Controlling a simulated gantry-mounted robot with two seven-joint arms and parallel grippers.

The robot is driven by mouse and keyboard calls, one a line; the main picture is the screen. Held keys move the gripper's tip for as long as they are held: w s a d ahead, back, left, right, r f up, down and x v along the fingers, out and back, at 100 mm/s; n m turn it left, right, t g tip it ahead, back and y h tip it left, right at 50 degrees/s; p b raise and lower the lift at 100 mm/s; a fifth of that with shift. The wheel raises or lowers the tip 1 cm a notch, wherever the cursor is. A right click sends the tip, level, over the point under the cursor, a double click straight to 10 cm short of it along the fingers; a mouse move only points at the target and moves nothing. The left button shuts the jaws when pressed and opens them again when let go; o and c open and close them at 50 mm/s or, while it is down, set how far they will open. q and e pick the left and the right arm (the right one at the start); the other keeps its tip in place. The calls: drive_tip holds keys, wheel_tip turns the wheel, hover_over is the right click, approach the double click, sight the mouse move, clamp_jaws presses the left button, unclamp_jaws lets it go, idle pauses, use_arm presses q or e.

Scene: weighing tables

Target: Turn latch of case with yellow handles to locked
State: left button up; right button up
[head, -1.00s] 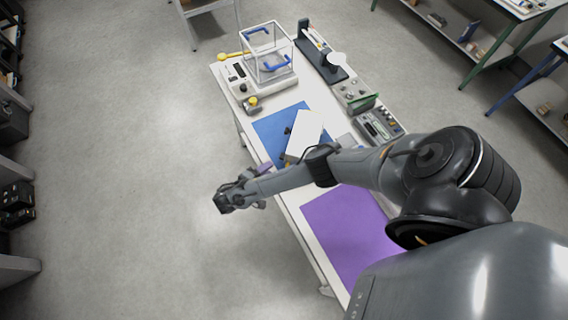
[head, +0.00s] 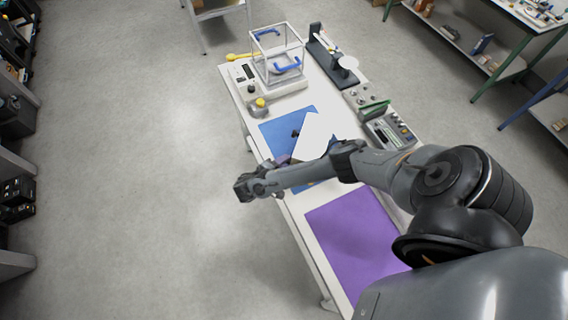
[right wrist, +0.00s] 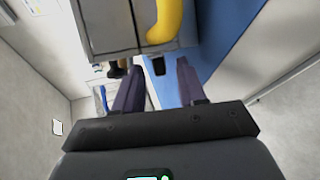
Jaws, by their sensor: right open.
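A small dark piece (right wrist: 158,65), perhaps the latch, shows just beyond and between my fingertips. My right gripper (right wrist: 160,82) is open and empty, its fingers pointing at the case. In the head view the right gripper (head: 279,164) is at the table's left edge, beside the case. My left gripper is out of view.
The blue mat (head: 277,132) lies under the case, and a purple mat (head: 350,235) lies nearer. A balance with a clear, blue-handled enclosure (head: 278,62) stands at the far end. Instruments (head: 388,130) line the right edge. The floor left of the table is clear.

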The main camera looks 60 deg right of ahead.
drive_tip(key=shift+s+d+f, duration=0.1)
drive_tip(key=shift+d, duration=0.25)
clamp_jaws()
